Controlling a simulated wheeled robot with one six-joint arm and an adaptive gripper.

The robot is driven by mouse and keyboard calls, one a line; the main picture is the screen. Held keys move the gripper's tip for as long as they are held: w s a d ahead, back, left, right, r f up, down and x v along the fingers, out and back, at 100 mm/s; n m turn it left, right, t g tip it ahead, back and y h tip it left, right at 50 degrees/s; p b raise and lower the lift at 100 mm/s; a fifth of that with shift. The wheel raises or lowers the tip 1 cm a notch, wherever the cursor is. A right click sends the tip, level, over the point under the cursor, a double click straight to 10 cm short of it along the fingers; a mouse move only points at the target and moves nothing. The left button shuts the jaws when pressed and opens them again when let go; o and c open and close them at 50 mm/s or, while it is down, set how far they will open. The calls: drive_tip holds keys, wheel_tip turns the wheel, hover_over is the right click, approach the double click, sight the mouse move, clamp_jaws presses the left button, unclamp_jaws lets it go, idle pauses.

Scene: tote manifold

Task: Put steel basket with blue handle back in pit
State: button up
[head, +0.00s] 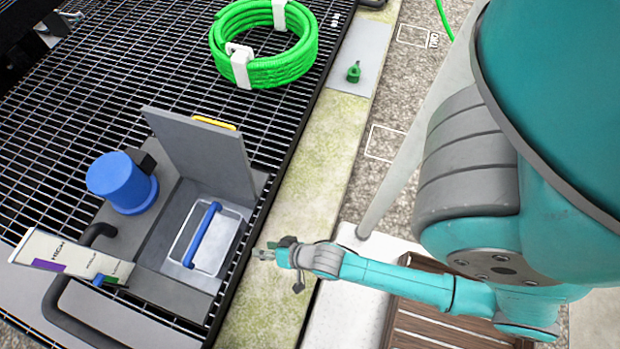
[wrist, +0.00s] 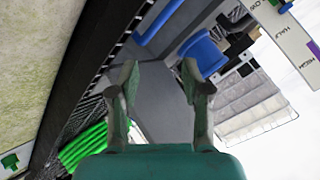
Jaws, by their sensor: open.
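The steel basket (head: 187,236) with its blue handle (head: 201,236) shows in the head view at the pit opening, below the raised grey lid (head: 208,152). I cannot tell how deep it sits in the pit. In the wrist view my gripper (wrist: 163,82) is open with nothing between the fingers. A blue bar (wrist: 160,20), likely the handle, shows beyond the fingers near the top edge. The basket's body is not clear there.
A blue cylinder (head: 122,180) stands left of the lid. A white labelled board (head: 75,256) and dark bent rails lie at the left. A green hose coil (head: 262,60) rests on the grating (head: 90,110). A small green fitting (head: 353,72) is on the right ledge.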

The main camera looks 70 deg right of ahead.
drive_tip(key=s+r+n+t, duration=0.1)
drive_tip(key=s+r+n, duration=0.2)
drive_tip(key=s+r, duration=0.2)
drive_tip(key=s+r+n+t, duration=0.1)
drive_tip(key=s+r+n, duration=0.2)
drive_tip(key=r, duration=0.9)
drive_tip(key=s+r+n+t, duration=0.2)
drive_tip(key=s+r+n, duration=0.1)
drive_tip(key=s+r, duration=0.4)
drive_tip(key=shift+s+r, duration=0.4)
drive_tip(key=shift+r, duration=0.45)
